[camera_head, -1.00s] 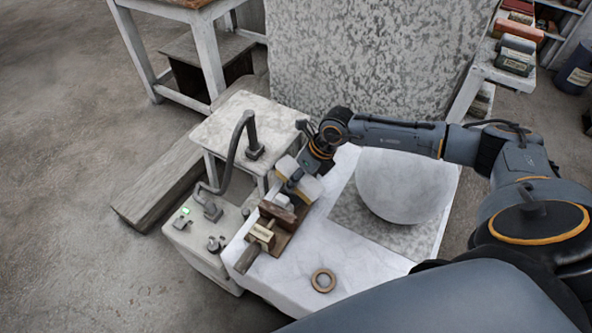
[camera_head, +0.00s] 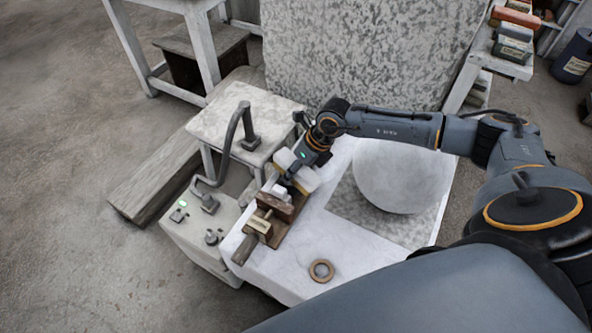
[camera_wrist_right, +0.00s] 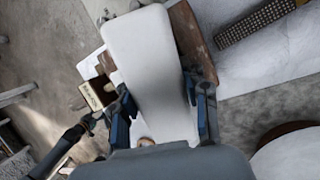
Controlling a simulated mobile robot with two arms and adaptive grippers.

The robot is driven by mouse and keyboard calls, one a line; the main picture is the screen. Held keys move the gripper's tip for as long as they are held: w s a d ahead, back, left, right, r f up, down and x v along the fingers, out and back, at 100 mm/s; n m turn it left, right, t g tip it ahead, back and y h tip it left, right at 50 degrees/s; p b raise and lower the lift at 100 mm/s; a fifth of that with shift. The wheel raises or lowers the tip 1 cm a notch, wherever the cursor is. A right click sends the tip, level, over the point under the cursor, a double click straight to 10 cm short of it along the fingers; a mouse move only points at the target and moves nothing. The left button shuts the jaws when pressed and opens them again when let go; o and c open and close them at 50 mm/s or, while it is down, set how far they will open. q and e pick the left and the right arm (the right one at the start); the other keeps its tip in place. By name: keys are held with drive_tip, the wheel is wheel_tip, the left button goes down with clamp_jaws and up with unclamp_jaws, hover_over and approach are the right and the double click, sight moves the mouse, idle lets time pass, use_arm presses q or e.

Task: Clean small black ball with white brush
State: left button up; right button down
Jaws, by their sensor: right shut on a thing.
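My right gripper (camera_head: 294,182) is shut on a pale white block, the white brush (camera_head: 306,180). The brush sticks out on both sides of the fingers, just above the back end of a brown wooden stand. In the right wrist view the brush (camera_wrist_right: 140,45) lies long between the two blue fingers (camera_wrist_right: 165,108). I cannot make out a small black ball in either view; the gripper and brush cover part of the stand. My left gripper is not in view.
The wooden stand (camera_head: 291,232) with a labelled block (camera_head: 260,225) is on a white table (camera_head: 275,275). A large white sphere (camera_head: 400,178) stands to the right. A brown ring (camera_head: 321,270) lies in front. A bent grey pipe (camera_head: 228,135) rises at the left.

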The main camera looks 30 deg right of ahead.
drive_tip(key=shift+a+f, duration=0.1)
drive_tip(key=shift+f, duration=0.25)
drive_tip(key=shift+f+b, duration=0.3)
drive_tip(key=shift+b, duration=0.05)
idle(1.7)
drive_tip(key=shift+s, duration=0.2)
drive_tip(key=shift+s+d+f+p, duration=0.1)
drive_tip(key=shift+s+d+p, duration=0.15)
drive_tip(key=shift+s, duration=0.25)
drive_tip(key=shift+s+d+f+p, duration=0.1)
drive_tip(key=shift+s+p, duration=0.1)
drive_tip(key=shift+s, duration=0.25)
drive_tip(key=shift+w+a+r+b, duration=0.15)
drive_tip(key=shift+w+a+r, duration=0.1)
drive_tip(key=shift+w, duration=0.4)
drive_tip(key=shift+w+a+r+b, duration=0.1)
drive_tip(key=shift+w+r+b, duration=0.1)
drive_tip(key=shift+w, duration=0.45)
drive_tip(key=shift+w+a+r, duration=0.1)
drive_tip(key=shift+w+a, duration=0.1)
drive_tip(key=shift+w, duration=0.3)
drive_tip(key=shift+w+a+r, duration=0.1)
drive_tip(key=shift+w+a, duration=0.05)
drive_tip(key=shift+w, duration=0.35)
drive_tip(key=shift+b, duration=0.3)
drive_tip(key=shift+f, duration=0.1)
drive_tip(key=shift+s, duration=0.2)
